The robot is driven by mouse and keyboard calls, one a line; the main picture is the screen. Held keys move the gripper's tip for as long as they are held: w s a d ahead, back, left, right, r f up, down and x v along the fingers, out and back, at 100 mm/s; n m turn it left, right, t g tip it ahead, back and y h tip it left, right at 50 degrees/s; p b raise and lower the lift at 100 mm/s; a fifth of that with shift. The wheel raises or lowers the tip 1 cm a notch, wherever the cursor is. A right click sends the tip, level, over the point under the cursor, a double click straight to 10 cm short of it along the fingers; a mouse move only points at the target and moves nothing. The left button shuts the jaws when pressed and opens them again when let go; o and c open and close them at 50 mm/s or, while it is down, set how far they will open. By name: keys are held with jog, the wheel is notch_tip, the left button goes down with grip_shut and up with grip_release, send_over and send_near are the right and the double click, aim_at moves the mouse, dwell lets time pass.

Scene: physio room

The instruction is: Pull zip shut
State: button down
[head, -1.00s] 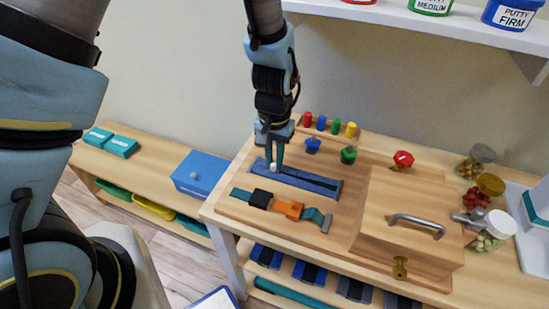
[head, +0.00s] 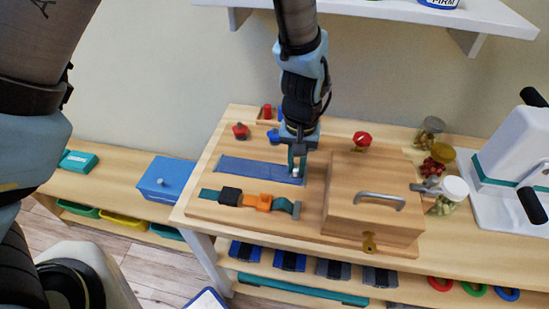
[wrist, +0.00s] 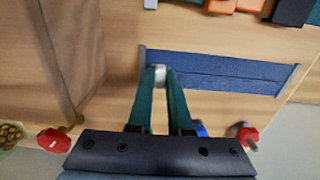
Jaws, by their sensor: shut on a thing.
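The zip is set in a blue fabric strip (head: 240,169) on the wooden board, behind the buckled strap. In the wrist view the strip (wrist: 225,75) shows a thin seam along its length, with no wide gap visible. My gripper (head: 297,169) points down at the right end of the strip. In the wrist view my gripper (wrist: 160,75) has its teal fingers closed together on a small whitish zip pull (wrist: 159,73), at the strip's left end there. The fingers partly hide the pull.
A strap with an orange buckle (head: 263,202) lies in front of the strip. A wooden box with a grey handle (head: 380,200) stands close to the right of my gripper. Red knobs (head: 361,138) and jars (head: 453,187) stand nearby. A white shelf (head: 400,12) hangs above.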

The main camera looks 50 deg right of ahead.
aim_at(298, 167)
jog(key=shift+s+d, duration=0.2)
jog(key=shift+s, duration=0.05)
jog(key=c, duration=0.8)
grip_release()
jog(key=shift+c, duration=0.2)
jog(key=shift+r, duration=0.1)
notch_tip(298, 167, up, 11)
jog(key=b, duration=0.2)
jog(key=shift+f+b, duration=0.2)
jog(key=shift+b, duration=0.15)
jog(key=shift+w, duration=0.1)
